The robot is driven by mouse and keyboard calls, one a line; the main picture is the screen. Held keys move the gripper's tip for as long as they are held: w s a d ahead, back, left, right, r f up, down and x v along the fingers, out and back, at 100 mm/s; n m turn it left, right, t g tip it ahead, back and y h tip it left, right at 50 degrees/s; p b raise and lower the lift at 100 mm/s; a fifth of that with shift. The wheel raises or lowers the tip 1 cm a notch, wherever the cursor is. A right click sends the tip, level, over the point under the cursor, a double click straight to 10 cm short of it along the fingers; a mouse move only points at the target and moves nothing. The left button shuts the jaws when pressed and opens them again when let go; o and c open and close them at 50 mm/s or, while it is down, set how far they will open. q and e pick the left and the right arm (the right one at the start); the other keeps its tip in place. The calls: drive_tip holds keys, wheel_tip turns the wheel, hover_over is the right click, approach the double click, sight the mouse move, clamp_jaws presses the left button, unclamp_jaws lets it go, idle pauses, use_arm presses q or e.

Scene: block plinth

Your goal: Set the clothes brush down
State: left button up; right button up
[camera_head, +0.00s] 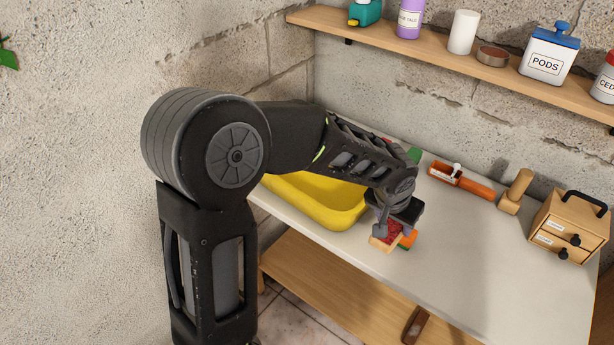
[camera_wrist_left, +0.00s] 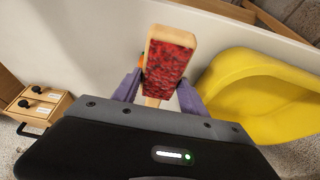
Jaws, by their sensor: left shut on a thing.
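The clothes brush, a wooden block with a mottled red face, is in my left gripper (camera_head: 393,228). In the head view the brush (camera_head: 385,238) is at the front part of the white tabletop (camera_head: 450,270), just right of the yellow basin (camera_head: 318,203). In the left wrist view the brush (camera_wrist_left: 169,62) stands out between the two purple fingers (camera_wrist_left: 158,92), red face toward the camera. Its lower part is hidden by the gripper. I cannot tell whether it touches the tabletop. My right gripper is not in view.
An orange and green object (camera_head: 408,241) shows right behind the brush. Toward the back are a red-orange tool (camera_head: 462,182), a wooden-handled item (camera_head: 515,191) and a small drawer box (camera_head: 566,228). The tabletop's front right is clear. A wall shelf (camera_head: 430,52) holds containers.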

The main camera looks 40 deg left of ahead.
use_arm(q)
drive_tip(key=shift+d, duration=0.25)
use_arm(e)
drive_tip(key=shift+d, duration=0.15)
use_arm(q)
drive_tip(key=shift+r, duration=0.1)
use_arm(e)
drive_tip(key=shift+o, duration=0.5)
